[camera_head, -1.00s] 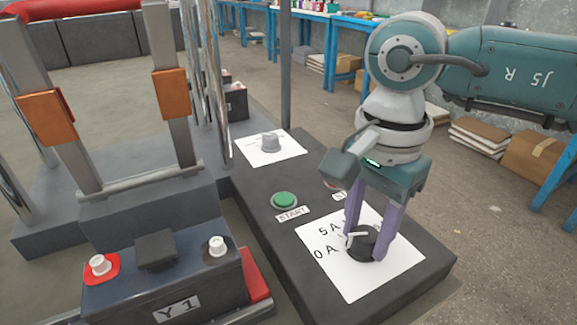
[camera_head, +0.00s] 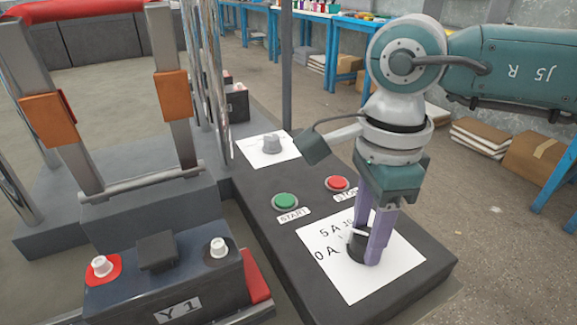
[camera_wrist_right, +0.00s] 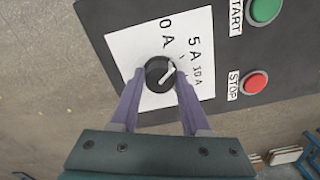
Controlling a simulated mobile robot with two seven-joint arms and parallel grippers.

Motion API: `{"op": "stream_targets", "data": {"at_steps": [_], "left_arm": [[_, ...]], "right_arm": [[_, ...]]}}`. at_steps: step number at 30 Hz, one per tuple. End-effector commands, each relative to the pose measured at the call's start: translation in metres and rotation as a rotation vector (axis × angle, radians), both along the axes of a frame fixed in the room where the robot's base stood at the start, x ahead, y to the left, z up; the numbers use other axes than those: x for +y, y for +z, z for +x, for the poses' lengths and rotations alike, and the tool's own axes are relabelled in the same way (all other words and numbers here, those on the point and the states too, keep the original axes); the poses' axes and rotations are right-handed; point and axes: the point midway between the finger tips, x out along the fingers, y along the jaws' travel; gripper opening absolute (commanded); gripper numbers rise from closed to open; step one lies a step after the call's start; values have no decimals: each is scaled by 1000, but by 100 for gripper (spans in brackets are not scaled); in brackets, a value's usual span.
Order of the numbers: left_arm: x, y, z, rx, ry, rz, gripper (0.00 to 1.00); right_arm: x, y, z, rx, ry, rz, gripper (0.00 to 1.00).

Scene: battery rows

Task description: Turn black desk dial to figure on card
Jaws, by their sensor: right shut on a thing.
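The black dial (camera_head: 357,246) sits on a white plate (camera_head: 390,274) on the dark desk. It has a white pointer. In the right wrist view the dial (camera_wrist_right: 157,75) shows between the fingertips, and its pointer slants up and right, roughly toward the 5 A mark. The marks 0 A, 5 A and 10 A are printed beside it. My right gripper (camera_head: 370,250) points down from above, its purple fingers shut on the dial and partly hiding it. I cannot make out a card with a figure. My left gripper is not in view.
A green START button (camera_head: 285,201) and a red STOP button (camera_head: 338,183) stand on the desk beyond the plate. A grey knob (camera_head: 271,144) on another white sheet is farther back. A battery marked Y1 (camera_head: 165,275) is at the lower left.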

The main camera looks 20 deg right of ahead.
Motion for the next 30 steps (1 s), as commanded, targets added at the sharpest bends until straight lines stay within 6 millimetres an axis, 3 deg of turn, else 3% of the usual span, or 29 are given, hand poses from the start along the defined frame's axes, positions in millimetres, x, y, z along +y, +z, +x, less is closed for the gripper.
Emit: {"op": "stream_targets", "data": {"at_steps": [30], "left_arm": [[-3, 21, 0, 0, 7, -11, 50]], "right_arm": [[0, 2, 0, 1, -893, 1, 0]]}}
